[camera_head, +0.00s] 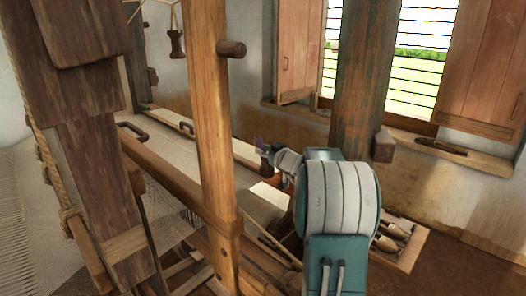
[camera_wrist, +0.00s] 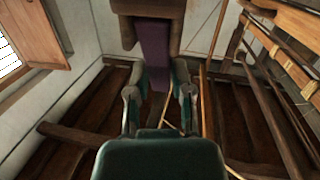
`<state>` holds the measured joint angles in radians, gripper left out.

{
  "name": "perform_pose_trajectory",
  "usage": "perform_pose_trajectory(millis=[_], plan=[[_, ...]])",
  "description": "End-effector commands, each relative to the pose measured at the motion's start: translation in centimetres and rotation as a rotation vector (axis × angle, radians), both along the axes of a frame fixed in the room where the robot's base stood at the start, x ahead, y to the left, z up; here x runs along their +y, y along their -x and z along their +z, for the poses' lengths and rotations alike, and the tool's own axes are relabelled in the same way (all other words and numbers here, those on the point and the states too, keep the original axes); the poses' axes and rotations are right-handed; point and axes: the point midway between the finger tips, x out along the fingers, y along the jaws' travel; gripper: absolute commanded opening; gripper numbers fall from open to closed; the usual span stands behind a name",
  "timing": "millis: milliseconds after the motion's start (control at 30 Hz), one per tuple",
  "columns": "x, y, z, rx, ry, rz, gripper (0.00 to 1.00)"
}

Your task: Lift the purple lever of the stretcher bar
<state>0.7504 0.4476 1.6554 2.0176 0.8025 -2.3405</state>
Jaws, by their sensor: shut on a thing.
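In the wrist view the purple lever (camera_wrist: 154,48) is a flat strip standing out from a brown wooden piece (camera_wrist: 127,32), probably the stretcher bar. My gripper (camera_wrist: 158,82) has one teal-and-grey finger on each side of the lever's near end and is shut on it. My own arm hides part of the cloth there.
A wooden loom post (camera_head: 212,130) stands left of my arm, and a thick weathered post (camera_head: 361,80) stands behind it. A tray (camera_head: 408,259) with shuttles lies to the right. In the wrist view, wooden rails (camera_wrist: 283,55) run along the right side.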

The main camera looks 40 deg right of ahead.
Motion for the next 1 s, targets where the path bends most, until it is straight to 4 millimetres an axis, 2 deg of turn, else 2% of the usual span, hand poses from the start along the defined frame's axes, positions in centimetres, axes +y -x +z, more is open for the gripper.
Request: perform_pose_trajectory(millis=[33,367,400,467,833,1000], plan=[[-0.2,0.1,-0.6,0.009,-0.006,-0.005,0.00],[-0.2,0.2,-0.7,0.010,-0.007,-0.006,0.00],[-0.2,0.2,-0.7,0.011,-0.007,-0.006,0.37],[-0.2,0.2,-0.6,0.009,-0.006,-0.004,0.63],[-0.1,0.1,-0.2,0.003,-0.003,-0.003,0.63],[-0.1,1.7,0.0,0.002,-0.003,-0.003,0.63]])
